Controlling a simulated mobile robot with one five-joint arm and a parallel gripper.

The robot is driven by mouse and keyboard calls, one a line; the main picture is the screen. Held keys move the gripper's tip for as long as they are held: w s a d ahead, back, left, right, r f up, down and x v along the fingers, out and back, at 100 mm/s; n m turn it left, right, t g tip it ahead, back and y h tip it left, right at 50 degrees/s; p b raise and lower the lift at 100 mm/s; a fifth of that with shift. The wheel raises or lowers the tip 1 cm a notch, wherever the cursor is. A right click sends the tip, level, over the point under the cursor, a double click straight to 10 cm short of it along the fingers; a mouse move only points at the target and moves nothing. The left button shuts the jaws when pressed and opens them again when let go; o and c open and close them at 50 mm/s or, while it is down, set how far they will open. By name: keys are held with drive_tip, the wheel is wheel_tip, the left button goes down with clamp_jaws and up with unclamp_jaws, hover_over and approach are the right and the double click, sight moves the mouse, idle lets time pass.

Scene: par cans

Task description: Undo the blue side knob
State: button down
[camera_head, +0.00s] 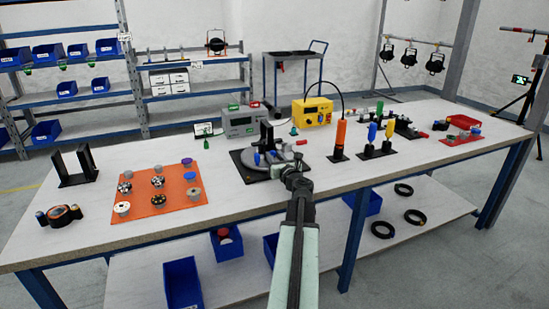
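A dark fixture (266,137) stands upright on a round grey turntable on a black base plate in the middle of the bench. A small blue spot, likely the blue side knob (257,159), shows low on the fixture's left side; it is too small to make out its shape. My arm comes up from the bottom of the picture. My gripper (286,167) is at the front right of the fixture, overlapping it in the picture. Its fingers are too small and dark to show whether they are open or touching anything.
An orange mat (128,208) with several round knobs, some blue-topped, lies left. A grey box (240,122) and yellow box (313,112) stand behind the fixture. An orange upright tool (340,137) and coloured-handled tools stand right. The bench's front middle is clear.

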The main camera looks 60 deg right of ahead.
drive_tip(key=shift+n, duration=3)
drive_tip(key=c, duration=1.1)
unclamp_jaws()
drive_tip(key=shift+a, duration=0.1)
